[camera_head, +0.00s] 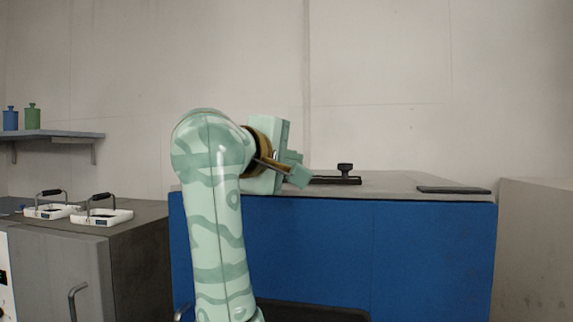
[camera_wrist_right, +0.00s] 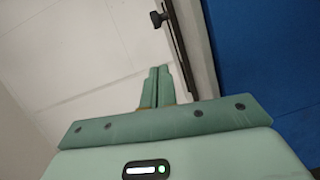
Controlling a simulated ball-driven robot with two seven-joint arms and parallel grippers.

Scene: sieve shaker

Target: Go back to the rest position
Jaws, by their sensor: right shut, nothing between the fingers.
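My right arm rises in the middle of the head view, with my right gripper (camera_head: 300,174) at its end, over the near edge of the blue cabinet's top. In the right wrist view the two green fingers of the right gripper (camera_wrist_right: 156,88) lie side by side, shut, with nothing between them. A dark bar with a black knob (camera_head: 345,170) lies on the cabinet top just beyond the fingers. It also shows in the right wrist view as a dark strip with a knob (camera_wrist_right: 158,18). My left gripper is in neither view.
The blue cabinet (camera_head: 420,250) has a grey top with a flat dark pad (camera_head: 453,190) at its right. Two white trays with dark handles, one nearer (camera_head: 102,217), stand on a grey counter at left. A wall shelf (camera_head: 60,135) holds a blue and a green jar.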

